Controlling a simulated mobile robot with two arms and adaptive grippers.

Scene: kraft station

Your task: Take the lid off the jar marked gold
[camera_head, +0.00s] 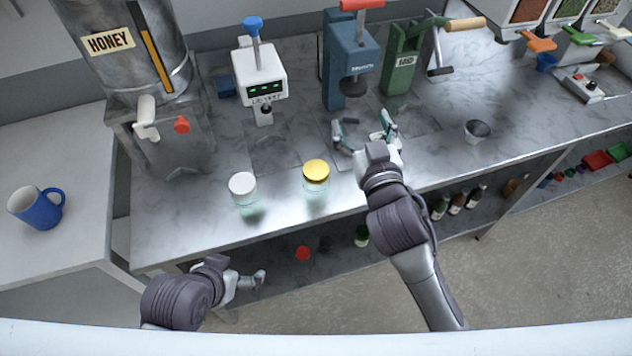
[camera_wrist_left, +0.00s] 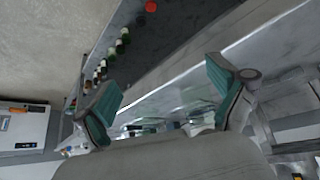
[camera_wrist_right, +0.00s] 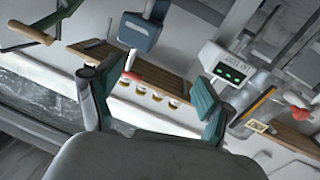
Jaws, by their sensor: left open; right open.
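The jar with the gold lid (camera_head: 316,172) stands upright on the grey marbled worktop near its front edge, with the lid on it. A second glass jar with a white lid (camera_head: 242,185) stands to its left. My right gripper (camera_head: 364,136) is open and empty above the worktop, behind and to the right of the gold-lidded jar and apart from it. It also shows open in the right wrist view (camera_wrist_right: 150,100).
A honey dispenser (camera_head: 125,50) stands at the back left. A white device with a blue knob (camera_head: 259,72), a blue press (camera_head: 350,60) and a green crank machine (camera_head: 403,62) stand behind. A small dark-topped cup (camera_head: 477,131) is at right. A blue mug (camera_head: 37,208) is at left.

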